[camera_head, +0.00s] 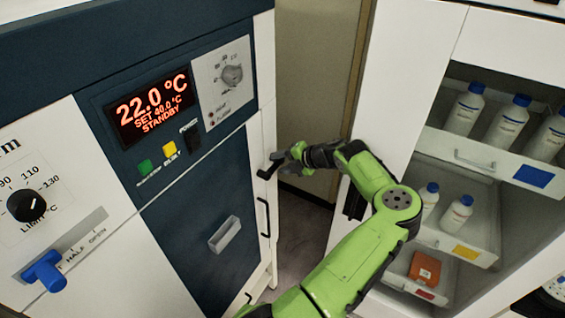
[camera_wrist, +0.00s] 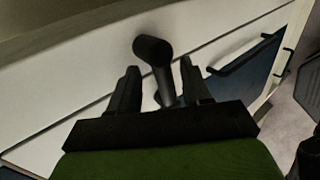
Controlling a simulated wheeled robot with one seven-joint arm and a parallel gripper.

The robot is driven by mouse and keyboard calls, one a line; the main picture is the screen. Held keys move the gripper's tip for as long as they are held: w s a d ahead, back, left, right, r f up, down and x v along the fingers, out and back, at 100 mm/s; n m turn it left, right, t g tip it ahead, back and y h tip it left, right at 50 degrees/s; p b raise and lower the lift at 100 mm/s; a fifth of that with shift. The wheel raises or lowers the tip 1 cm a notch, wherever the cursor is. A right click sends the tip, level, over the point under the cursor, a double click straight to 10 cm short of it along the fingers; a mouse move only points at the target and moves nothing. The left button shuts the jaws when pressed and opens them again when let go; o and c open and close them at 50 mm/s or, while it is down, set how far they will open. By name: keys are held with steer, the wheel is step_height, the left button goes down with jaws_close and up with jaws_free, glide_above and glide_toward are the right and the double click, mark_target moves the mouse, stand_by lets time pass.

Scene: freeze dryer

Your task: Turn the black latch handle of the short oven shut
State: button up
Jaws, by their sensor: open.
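The short oven (camera_head: 200,200) stands at the left in the head view, with a dark blue front and a lit display. Its black latch handle (camera_head: 270,166) sticks out near the right edge of the front, below the dial panel. My gripper (camera_head: 285,160) is at this handle, coming from the right. In the wrist view the black handle (camera_wrist: 154,52) rises between the two fingers of my gripper (camera_wrist: 160,82). The fingers are open, one on each side of the handle, with gaps visible. The handle's base is partly hidden by my gripper.
A white cabinet (camera_head: 397,90) with open shelves of white bottles (camera_head: 463,108) stands close on the right. A narrow floor gap (camera_head: 300,235) lies between it and the oven. A blue lever (camera_head: 46,270) and black limit knob (camera_head: 27,205) sit at the far left.

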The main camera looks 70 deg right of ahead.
step_height(320, 180, up, 10)
steer(key=shift+d, duration=0.15)
steer(key=shift+f, duration=0.15)
stand_by(0.6)
